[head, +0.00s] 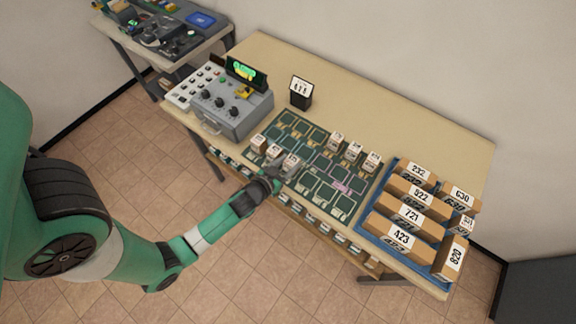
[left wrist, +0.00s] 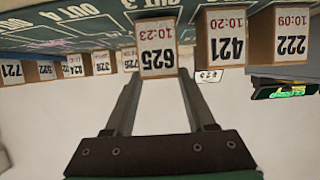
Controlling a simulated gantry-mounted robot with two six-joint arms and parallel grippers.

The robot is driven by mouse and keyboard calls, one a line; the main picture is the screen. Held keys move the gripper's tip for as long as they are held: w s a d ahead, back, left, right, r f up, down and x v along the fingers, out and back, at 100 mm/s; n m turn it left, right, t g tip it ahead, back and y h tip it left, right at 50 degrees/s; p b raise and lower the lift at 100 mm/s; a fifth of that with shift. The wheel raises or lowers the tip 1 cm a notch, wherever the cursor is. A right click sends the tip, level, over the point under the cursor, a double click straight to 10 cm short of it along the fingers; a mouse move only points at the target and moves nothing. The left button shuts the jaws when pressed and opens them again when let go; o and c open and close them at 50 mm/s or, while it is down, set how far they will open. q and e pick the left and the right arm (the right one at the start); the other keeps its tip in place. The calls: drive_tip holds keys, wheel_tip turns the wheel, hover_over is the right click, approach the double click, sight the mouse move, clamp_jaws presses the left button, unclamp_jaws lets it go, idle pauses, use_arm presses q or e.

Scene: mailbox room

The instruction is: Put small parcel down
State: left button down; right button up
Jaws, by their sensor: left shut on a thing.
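The small parcel labelled 625, 10:23 (left wrist: 156,58), sits between the two fingers of my left gripper (left wrist: 157,75) in the left wrist view, which shows the scene upside down. My left gripper (head: 280,168) is shut on it at the front edge of the green marked mat (head: 323,193) in the head view. The held parcel (head: 292,159) is at the right end of a short row there. Whether its base touches the mat is hard to tell. Small parcels 421 (left wrist: 224,45) and 222 (left wrist: 284,35) stand beside it. My right gripper is out of view.
Three more small parcels (head: 354,151) stand at the mat's back right. A blue tray (head: 375,236) of larger numbered boxes is at the right. A grey control box (head: 236,115) is at the left, and a small black display (head: 301,92) stands behind the mat.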

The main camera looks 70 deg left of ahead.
use_arm(q)
drive_tip(key=shift+f, duration=0.2)
drive_tip(key=shift+f, duration=0.1)
drive_tip(key=shift+c, duration=1.2)
unclamp_jaws()
drive_tip(key=shift+s+d+r, duration=0.2)
drive_tip(key=shift+r, duration=0.05)
drive_tip(key=b+v, duration=0.1)
drive_tip(key=v, duration=1)
drive_tip(key=shift+s, duration=0.2)
drive_tip(key=shift+d, duration=0.1)
